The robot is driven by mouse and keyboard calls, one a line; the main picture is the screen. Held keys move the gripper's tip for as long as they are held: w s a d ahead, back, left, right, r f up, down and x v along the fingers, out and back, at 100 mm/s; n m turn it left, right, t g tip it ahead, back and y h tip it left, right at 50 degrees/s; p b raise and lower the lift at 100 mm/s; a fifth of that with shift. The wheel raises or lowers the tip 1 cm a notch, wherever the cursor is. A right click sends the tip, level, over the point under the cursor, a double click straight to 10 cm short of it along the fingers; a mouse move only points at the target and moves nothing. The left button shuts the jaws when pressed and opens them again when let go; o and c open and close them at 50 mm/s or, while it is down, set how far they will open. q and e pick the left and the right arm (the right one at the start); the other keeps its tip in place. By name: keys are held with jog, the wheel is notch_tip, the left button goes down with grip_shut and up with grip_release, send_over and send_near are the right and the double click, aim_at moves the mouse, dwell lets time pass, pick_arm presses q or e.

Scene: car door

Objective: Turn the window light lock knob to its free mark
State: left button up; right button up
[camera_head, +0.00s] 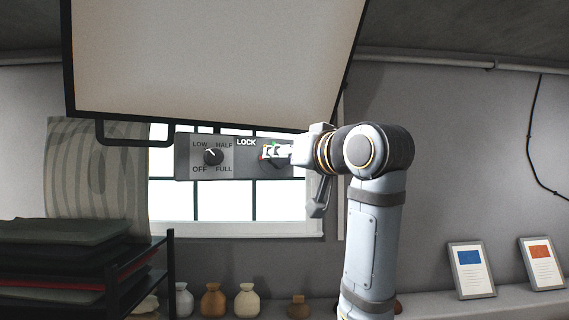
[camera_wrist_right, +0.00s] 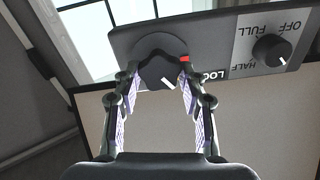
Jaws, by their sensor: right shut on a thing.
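In the wrist view, which is upside down, the pointer slants down and right, away from a red mark (camera_wrist_right: 184,59). In the head view, red and green spots show at the right gripper (camera_head: 281,152), which covers most of the knob. My left gripper is not in view.
A second knob (camera_head: 213,156) with OFF, LOW, HALF and FULL marks sits left of the lock knob. A large framed panel (camera_head: 210,60) hangs above. A rack of folded cloths (camera_head: 60,265) stands lower left. Vases (camera_head: 247,300) and framed cards (camera_head: 471,270) stand along the ledge.

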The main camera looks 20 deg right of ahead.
jog(key=n+b, duration=0.4)
jog(key=n, duration=0.7)
jog(key=shift+a, duration=0.15)
dwell(0.3)
jog(key=o, duration=1.2)
jog(key=shift+c, duration=0.2)
jog(key=shift+s, duration=0.1)
jog(key=v, duration=1.1)
jog(key=shift+s, duration=0.4)
